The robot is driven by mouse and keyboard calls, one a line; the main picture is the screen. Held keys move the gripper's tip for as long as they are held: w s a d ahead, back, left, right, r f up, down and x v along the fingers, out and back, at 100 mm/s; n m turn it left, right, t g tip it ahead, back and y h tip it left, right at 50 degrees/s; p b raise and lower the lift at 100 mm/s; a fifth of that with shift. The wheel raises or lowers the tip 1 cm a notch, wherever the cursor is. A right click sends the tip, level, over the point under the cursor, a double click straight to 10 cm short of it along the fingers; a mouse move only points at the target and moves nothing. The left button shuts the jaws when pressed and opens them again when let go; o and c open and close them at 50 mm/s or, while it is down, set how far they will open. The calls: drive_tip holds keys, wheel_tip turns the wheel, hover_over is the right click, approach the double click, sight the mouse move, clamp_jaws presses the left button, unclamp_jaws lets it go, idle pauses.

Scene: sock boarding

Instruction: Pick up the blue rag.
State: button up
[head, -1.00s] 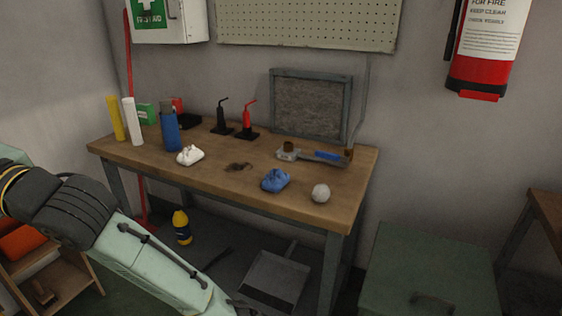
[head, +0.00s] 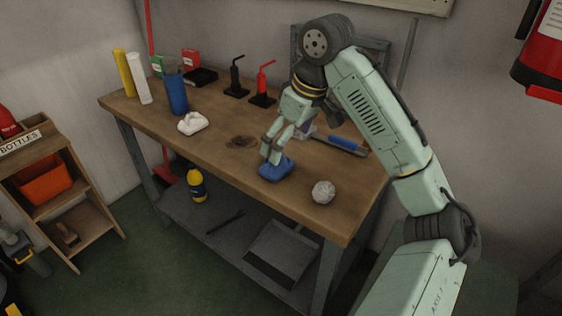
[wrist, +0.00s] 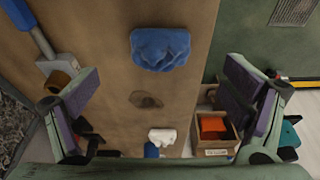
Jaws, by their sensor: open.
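The blue rag (head: 277,168) lies crumpled on the wooden workbench (head: 225,165), near its front edge. In the wrist view the blue rag (wrist: 160,50) is at the upper middle, whole and uncovered. My gripper (head: 272,148) hangs from above over the rag in the head view, its fingers close to the rag's back edge. In the wrist view my gripper (wrist: 160,106) has its two purple-padded fingers wide apart, with nothing held between them. The rag is apart from both pads there.
A grey crumpled ball (head: 323,191) sits right of the rag. A blue-handled tool (head: 346,146) lies behind it. A white rag (head: 192,123) and a dark stain (head: 241,141) are to the left. Black (head: 236,80) and red (head: 264,85) oilers and a blue bottle (head: 176,92) stand farther back.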

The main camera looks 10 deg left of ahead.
drive_tip(key=x, duration=0.5)
drive_tip(key=p+x, duration=0.1)
drive_tip(key=x, duration=0.1)
drive_tip(key=shift+w+a+f, duration=0.15)
drive_tip(key=shift+w+a, duration=0.05)
drive_tip(key=shift+a, duration=0.25)
drive_tip(key=shift+c, duration=0.2)
drive_tip(key=c, duration=1.2)
